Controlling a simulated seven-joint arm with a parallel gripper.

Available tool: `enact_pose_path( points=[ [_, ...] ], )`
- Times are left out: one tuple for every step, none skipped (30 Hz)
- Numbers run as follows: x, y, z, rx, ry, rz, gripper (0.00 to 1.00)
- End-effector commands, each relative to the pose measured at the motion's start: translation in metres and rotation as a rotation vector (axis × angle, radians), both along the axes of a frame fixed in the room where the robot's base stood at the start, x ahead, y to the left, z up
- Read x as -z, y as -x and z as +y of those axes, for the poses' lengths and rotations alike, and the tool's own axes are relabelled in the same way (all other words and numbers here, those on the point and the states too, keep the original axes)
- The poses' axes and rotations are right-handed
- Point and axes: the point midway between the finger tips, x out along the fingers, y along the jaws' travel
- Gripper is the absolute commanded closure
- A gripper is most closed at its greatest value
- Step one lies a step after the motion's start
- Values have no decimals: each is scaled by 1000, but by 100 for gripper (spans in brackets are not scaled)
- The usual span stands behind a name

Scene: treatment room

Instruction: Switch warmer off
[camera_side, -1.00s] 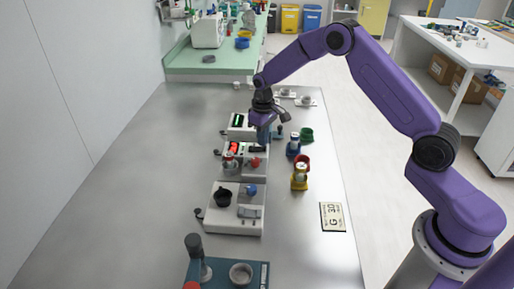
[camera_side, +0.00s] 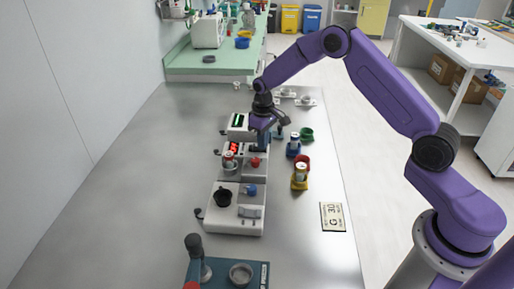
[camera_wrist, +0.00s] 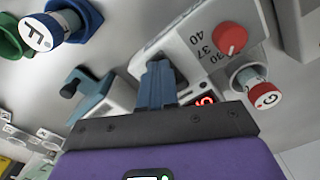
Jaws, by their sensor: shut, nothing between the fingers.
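The warmer (camera_side: 257,174) is a white box in the middle of the row on the bench. It has a lit red display (camera_side: 233,147) and a red dial (camera_side: 255,162). In the wrist view the dial (camera_wrist: 230,38) sits beside the printed numbers 30, 37 and 40, and part of the display (camera_wrist: 205,99) shows. A vial with a red cap marked G (camera_wrist: 266,96) stands in the warmer. My gripper (camera_side: 264,148) is at the warmer's far right part, pointing down. In the wrist view its blue fingers (camera_wrist: 157,76) are together and empty, over the warmer's edge.
A white unit with a green display (camera_side: 238,121) stands behind, and one with a blue knob (camera_side: 251,190) in front. Vials in blue (camera_side: 293,148) and yellow (camera_side: 299,181) holders and a green cup (camera_side: 306,134) stand to the right. A card (camera_side: 332,217) reads G 30. The bench's left side is clear.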

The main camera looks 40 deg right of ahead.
Motion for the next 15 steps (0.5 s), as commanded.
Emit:
enact_pose_path(
  points=[
    [1, 0, 0, 0, 0, 0, 100],
    [1, 0, 0, 0, 0, 0, 100],
    [1, 0, 0, 0, 0, 0, 100],
    [1, 0, 0, 0, 0, -1, 100],
    [0, 0, 0, 0, 0, -1, 100],
    [-1, 0, 0, 0, 0, -1, 100],
    [-3, 0, 0, 0, 0, -1, 100],
    [-5, 0, 0, 0, -1, -2, 100],
    [-8, 0, 0, 0, -1, -2, 100],
    [-10, 0, 0, 0, -1, -2, 100],
    [-12, 0, 0, 0, -1, -2, 100],
    [-14, 0, 0, 0, -1, -2, 100],
    [-17, 0, 0, 0, -1, -2, 100],
    [-19, 0, 0, 0, -1, -2, 100],
    [-21, 0, 0, 0, 0, -1, 100]
  ],
)
